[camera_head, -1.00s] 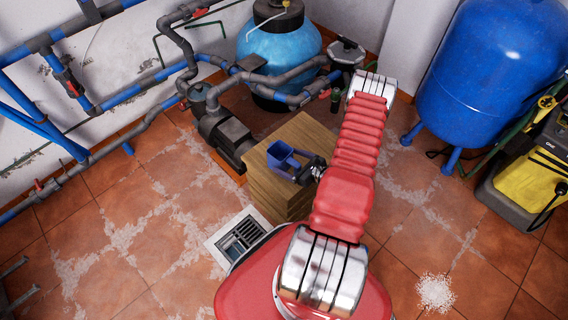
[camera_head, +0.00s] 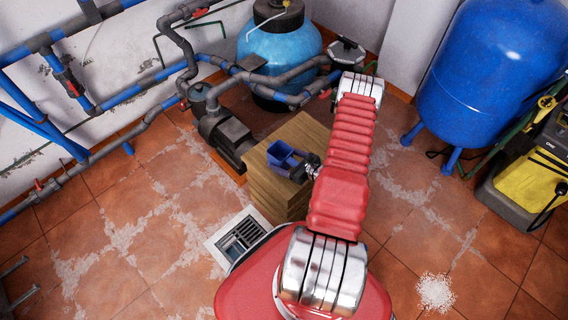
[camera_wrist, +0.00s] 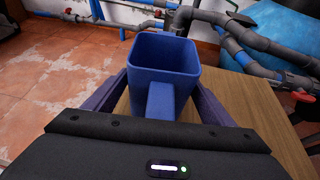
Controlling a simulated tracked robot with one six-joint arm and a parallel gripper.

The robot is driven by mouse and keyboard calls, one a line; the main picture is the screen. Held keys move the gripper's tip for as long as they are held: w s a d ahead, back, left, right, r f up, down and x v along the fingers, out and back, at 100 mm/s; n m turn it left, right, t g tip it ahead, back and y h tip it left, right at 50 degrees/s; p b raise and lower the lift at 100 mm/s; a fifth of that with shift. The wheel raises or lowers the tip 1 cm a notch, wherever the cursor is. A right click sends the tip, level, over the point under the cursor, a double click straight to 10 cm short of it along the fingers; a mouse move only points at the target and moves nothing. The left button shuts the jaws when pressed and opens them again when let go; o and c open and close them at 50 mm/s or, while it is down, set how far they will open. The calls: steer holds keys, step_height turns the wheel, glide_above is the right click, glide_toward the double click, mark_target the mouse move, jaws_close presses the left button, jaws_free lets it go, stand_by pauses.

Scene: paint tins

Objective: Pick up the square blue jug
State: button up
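The square blue jug (camera_head: 280,155) stands upright on top of a wooden block (camera_head: 285,185). In the wrist view the jug (camera_wrist: 165,75) is in the middle, its open top showing and its handle facing the camera. My gripper (camera_head: 298,168) is at the jug's right side in the head view. In the wrist view the fingers of my gripper (camera_wrist: 163,90) are spread, one on each side of the jug. They look very close to its walls; whether they touch it I cannot tell.
A black pump (camera_head: 223,132) and grey and blue pipes stand behind the block to the left. A light blue tank (camera_head: 280,60) is behind it, and a large blue tank (camera_head: 495,75) is at the right. A floor drain (camera_head: 242,238) lies in front; tiled floor is open to the left.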

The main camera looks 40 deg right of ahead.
steer(key=c, duration=0.9)
steer(key=shift+r, duration=0.1)
step_height(320, 180, up, 10)
stand_by(0.5)
stand_by(0.5)
